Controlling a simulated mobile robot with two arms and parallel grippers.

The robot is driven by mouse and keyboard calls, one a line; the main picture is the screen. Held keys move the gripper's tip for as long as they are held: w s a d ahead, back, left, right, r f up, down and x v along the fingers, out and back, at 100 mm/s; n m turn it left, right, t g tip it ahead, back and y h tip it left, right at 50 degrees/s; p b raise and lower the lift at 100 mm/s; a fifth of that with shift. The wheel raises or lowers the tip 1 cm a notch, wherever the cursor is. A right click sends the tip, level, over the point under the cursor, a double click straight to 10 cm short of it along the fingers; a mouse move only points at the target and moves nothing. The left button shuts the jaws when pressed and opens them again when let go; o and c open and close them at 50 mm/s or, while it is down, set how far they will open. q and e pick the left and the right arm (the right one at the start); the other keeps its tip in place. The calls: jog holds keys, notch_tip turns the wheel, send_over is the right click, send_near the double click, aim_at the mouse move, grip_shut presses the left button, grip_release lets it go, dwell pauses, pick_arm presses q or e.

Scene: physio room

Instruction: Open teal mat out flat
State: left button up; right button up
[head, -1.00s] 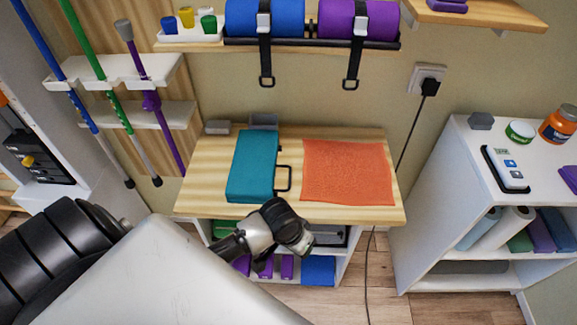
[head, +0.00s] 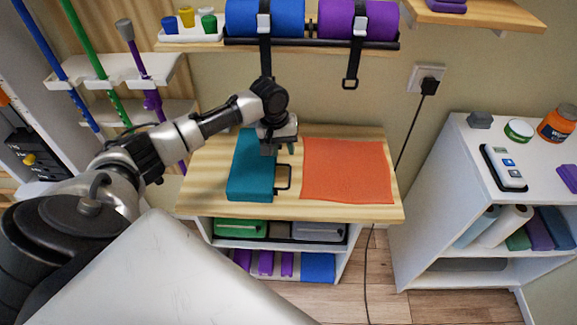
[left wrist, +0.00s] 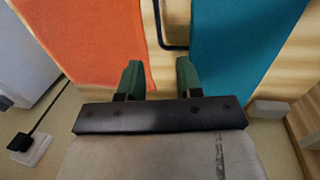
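The teal mat (head: 250,177) lies as a thick, folded block on the left half of the wooden bench top. A black loop handle (head: 284,178) sticks out from its right side. My left gripper (head: 279,149) is above the bench, by the mat's far right corner, and hides that corner in the head view. In the left wrist view the two green fingers (left wrist: 158,75) are apart with nothing between them. The teal mat (left wrist: 240,40) is right of the fingers there, and the handle (left wrist: 172,40) shows beyond them. My right gripper is not in view.
An orange cloth (head: 347,171) lies flat on the bench (head: 388,214), right of the mat with a narrow strip of wood between. Black straps (head: 353,65) hang from the roll rack above. A white shelf unit (head: 462,172) stands to the right.

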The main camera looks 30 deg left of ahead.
aim_at(290, 171)
pick_arm(q)
jog(key=f, duration=0.2)
jog(key=d+f, duration=0.1)
jog(key=f, duration=0.5)
jog(key=shift+w+d+f, duration=0.1)
jog(key=shift+w+d, duration=0.05)
jog(key=shift+w, duration=0.25)
grip_shut()
